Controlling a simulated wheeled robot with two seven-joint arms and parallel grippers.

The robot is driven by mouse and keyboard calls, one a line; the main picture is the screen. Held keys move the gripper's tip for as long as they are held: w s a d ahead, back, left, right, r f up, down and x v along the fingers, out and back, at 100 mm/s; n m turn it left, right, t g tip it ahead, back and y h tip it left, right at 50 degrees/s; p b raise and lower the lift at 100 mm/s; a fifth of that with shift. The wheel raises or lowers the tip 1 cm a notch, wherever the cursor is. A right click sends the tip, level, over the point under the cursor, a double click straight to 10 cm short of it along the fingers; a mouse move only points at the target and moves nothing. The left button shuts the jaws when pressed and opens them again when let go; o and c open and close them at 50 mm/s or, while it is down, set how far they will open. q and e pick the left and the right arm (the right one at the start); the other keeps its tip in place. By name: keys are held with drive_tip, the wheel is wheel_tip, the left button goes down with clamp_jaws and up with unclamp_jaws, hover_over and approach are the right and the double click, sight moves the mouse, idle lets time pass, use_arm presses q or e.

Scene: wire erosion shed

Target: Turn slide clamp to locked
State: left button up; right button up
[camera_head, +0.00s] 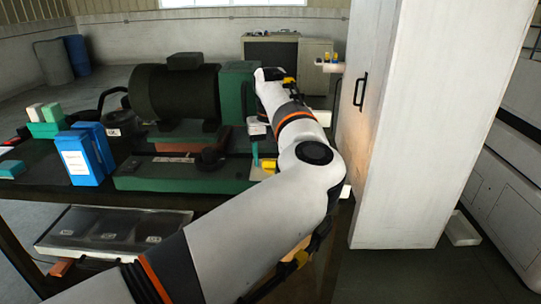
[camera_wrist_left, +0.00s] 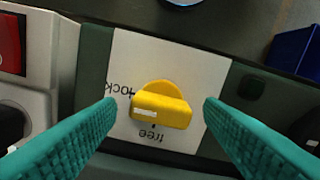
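The slide clamp is a yellow knob (camera_wrist_left: 160,108) with a raised bar grip, on a white plate (camera_wrist_left: 190,70) marked "lock" and "free"; the words appear upside down in the left wrist view. The bar lies roughly across the picture, with a white mark on its left part. I cannot tell for sure which word it points to. In the head view the yellow knob (camera_head: 269,165) shows on the green machine. My left gripper (camera_wrist_left: 160,120) is open, its teal fingers on either side of the knob with gaps. In the head view it (camera_head: 257,150) points down. My right gripper is out of view.
The green machine (camera_head: 180,184) carries a dark motor (camera_head: 175,92). Blue boxes (camera_head: 80,156) stand on the bench at left. A tall white cabinet (camera_head: 420,130) stands close to my arm's right. A red part (camera_wrist_left: 10,45) sits at upper left in the wrist view.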

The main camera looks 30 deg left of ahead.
sight(271, 159)
use_arm(q)
wheel_tip(271, 159, up, 12)
drive_tip(key=shift+b, duration=0.45)
idle(0.7)
